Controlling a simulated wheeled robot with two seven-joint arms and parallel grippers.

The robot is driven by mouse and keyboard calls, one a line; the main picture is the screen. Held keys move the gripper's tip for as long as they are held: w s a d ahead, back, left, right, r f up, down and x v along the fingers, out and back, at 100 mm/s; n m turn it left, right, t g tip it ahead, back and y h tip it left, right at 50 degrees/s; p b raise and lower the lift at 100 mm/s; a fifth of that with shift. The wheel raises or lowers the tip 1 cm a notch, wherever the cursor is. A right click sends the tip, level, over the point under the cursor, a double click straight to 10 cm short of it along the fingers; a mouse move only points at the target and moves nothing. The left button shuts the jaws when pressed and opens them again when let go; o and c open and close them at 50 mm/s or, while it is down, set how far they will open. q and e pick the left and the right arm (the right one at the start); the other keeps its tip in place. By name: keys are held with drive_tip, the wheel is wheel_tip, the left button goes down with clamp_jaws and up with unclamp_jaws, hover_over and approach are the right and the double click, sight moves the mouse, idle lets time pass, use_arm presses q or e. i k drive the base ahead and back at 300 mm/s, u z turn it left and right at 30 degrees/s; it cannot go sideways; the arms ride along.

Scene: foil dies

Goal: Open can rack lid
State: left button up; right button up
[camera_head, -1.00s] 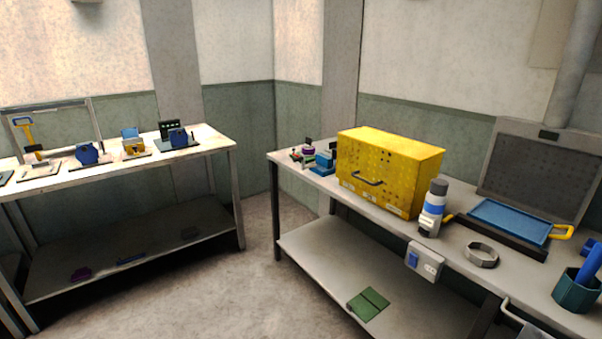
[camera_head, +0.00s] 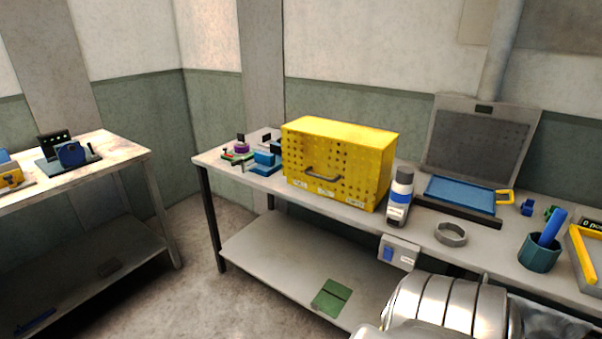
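A yellow box (camera_head: 338,162) with a perforated front and a dark handle (camera_head: 322,174) stands on the right-hand bench (camera_head: 440,215). Its top is closed. It may be the can rack, but I cannot tell for certain. No cans show. Neither of my grippers is in view. A silvery, rounded part at the lower right seems to be my own arm; its gripper is out of frame.
A white and blue bottle (camera_head: 399,197) stands close to the box's right side. A metal ring (camera_head: 451,234), a blue tray (camera_head: 460,194) and a teal cup (camera_head: 540,251) are further right. Small parts (camera_head: 264,162) sit left of the box. Another bench (camera_head: 125,150) stands at left.

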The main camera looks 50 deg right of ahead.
sight(295, 139)
drive_tip(key=z, duration=0.45)
drive_tip(key=i, duration=0.95)
drive_tip(key=z, duration=0.65)
